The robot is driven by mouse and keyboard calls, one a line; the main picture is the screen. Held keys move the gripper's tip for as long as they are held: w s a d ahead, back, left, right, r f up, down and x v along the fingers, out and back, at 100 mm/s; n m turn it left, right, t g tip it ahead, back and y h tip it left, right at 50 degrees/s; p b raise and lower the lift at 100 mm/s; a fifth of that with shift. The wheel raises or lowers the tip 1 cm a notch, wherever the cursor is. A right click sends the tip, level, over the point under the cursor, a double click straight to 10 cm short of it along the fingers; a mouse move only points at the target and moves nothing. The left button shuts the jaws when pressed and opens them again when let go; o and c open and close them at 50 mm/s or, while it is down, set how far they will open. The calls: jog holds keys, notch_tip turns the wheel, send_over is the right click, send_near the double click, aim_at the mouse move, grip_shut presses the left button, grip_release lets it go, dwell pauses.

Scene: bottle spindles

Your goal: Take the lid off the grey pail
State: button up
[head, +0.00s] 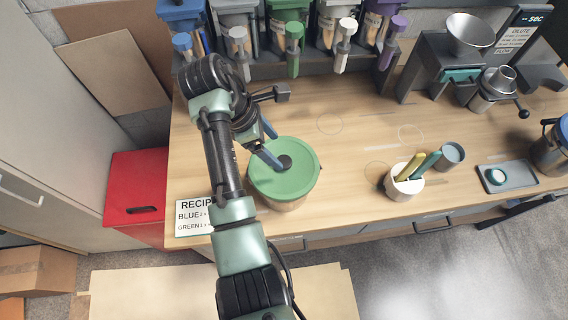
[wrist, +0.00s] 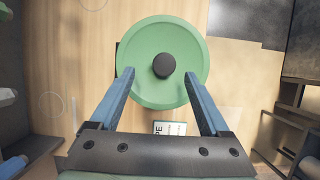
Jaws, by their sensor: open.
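The grey pail (head: 292,205) stands on the wooden counter near its front left, mostly hidden under its round green lid (head: 300,182). The lid sits on the pail and has a dark round knob (head: 285,162) at its middle. My gripper (head: 279,152) is open above the lid, with one blue finger on each side of the knob in the picture. In the wrist view, the fingertips (wrist: 159,75) spread wide around the near side of the knob (wrist: 164,66), with clear gaps. I cannot tell how high the tips are above the lid.
Dispensers with coloured bottles (head: 293,48) line the back of the counter. A recipe card (head: 194,217) lies left of the pail. A white cup (head: 404,185) with coloured sticks, a grey cup (head: 452,155) and a tray (head: 508,177) stand to the right. The counter's middle is clear.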

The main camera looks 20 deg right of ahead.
aim_at(283, 161)
jog(key=p+x, duration=0.1)
jog(key=x, duration=0.1)
jog(key=p+x, duration=0.1)
jog(key=x, duration=0.1)
jog(key=shift+s+a+f, duration=0.15)
jog(key=shift+s, duration=0.25)
jog(key=shift+f, duration=0.5)
grip_shut()
